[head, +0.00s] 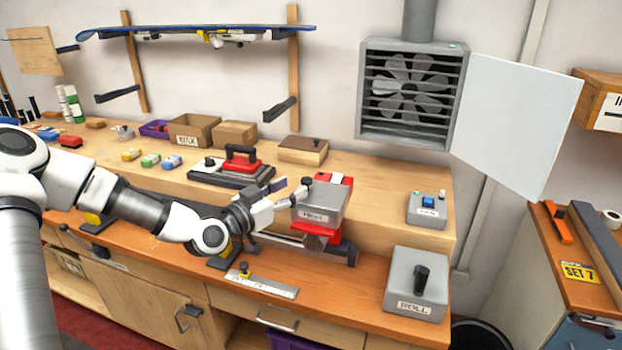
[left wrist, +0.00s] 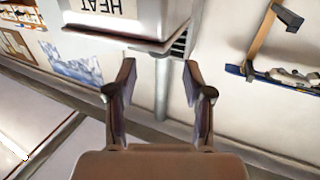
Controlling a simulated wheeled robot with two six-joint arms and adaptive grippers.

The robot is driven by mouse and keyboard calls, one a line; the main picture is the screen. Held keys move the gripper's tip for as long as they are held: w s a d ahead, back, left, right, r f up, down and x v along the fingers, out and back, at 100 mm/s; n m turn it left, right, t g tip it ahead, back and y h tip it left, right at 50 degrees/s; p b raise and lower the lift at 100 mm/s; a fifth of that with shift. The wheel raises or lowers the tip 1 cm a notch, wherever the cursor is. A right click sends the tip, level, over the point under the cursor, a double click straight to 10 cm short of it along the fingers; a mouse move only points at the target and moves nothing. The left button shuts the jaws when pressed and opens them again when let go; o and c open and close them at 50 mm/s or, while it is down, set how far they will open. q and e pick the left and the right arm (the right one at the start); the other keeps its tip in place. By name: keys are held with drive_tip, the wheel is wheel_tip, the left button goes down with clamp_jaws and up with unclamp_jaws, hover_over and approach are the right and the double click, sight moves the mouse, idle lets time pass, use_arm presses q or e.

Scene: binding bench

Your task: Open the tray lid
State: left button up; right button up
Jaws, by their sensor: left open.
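No part is marked as a tray lid, so I cannot tell for sure which thing it is. A wooden box with a brown lid (head: 303,144) and a small dark knob stands at the back of the bench; the lid looks shut. A grey box labelled HEAT (head: 322,203) sits on a red base, and its lower part shows in the left wrist view (left wrist: 140,22). My left gripper (head: 284,193) is just left of the grey box. In the left wrist view the fingers (left wrist: 160,88) are apart with nothing between them. My right gripper is not in view.
A grey ROLL box (head: 415,285) with a black handle stands at front right. A red-handled iron (head: 240,160) and cardboard boxes (head: 197,130) stand behind my left arm. A small grey control box (head: 427,210) is at right. A white panel (head: 515,125) hangs beside the wall fan (head: 410,90).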

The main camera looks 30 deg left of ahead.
sight(303, 182)
use_arm(q)
drive_tip(key=w, duration=0.4)
drive_tip(key=w+d, duration=0.1)
drive_tip(key=w, duration=0.1)
drive_tip(key=shift+f, duration=0.1)
clamp_jaws()
